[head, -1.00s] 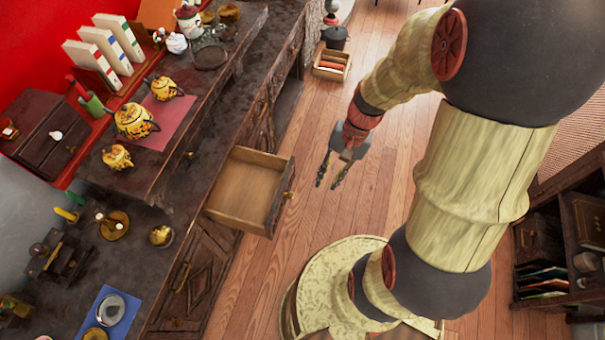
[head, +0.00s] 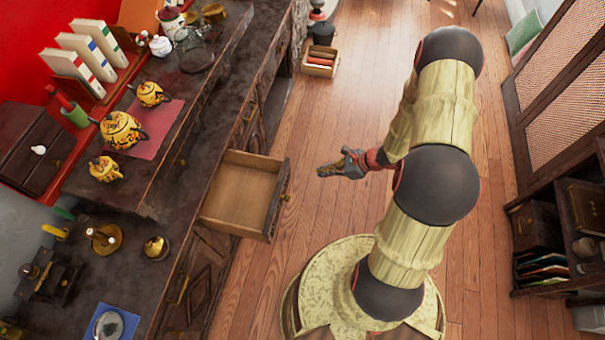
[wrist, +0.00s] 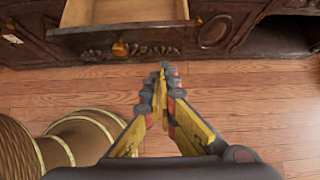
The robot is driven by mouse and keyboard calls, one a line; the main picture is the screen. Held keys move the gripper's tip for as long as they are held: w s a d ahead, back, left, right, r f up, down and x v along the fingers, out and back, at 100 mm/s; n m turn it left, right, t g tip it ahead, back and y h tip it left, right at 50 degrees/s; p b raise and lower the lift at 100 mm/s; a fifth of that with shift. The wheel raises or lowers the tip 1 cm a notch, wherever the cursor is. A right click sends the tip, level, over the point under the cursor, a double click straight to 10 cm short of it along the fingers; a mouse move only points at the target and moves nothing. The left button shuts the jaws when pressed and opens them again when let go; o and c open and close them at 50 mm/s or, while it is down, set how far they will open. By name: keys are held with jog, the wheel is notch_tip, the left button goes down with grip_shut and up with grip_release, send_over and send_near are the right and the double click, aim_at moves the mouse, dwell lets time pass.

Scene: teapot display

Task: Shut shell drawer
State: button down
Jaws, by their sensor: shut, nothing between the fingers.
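The shell drawer (head: 240,192) is pulled out from the dark carved cabinet in the head view, and its inside looks empty. In the wrist view the open drawer (wrist: 125,30) is at the top, with shell-like carving and a brass knob (wrist: 120,48) on its front. My gripper (head: 322,171) is to the right of the drawer front, apart from it, pointing left toward it. In the wrist view the fingers of my gripper (wrist: 163,68) are together with nothing between them, and the tips appear just below the drawer front.
Teapots (head: 122,130) stand on a pink mat (head: 158,128) on the cabinet's raised shelf. A small crate (head: 320,62) sits on the floor at the back. A dark shelf unit (head: 560,235) stands at the right. The wooden floor (head: 310,225) around my gripper is clear.

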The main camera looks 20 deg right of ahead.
jog(key=b, duration=0.3)
send_near(286, 178)
notch_tip(286, 178, down, 4)
jog(key=shift+w+a+r+b, duration=0.2)
jog(key=shift+w+a, duration=0.2)
jog(key=shift+a, duration=0.25)
jog(key=shift+w+a+r+b, duration=0.2)
jog(key=shift+w+a, duration=0.25)
jog(key=shift+a, duration=0.2)
jog(key=shift+a, duration=0.1)
jog(key=w+a+b, duration=0.2)
jog(key=w+a, duration=0.4)
jog(key=a, duration=0.3)
jog(key=w+a+b, duration=0.2)
jog(key=w+a, duration=0.5)
jog(key=a, duration=0.2)
jog(key=shift+w+a, duration=0.35)
jog(key=shift+d, duration=0.1)
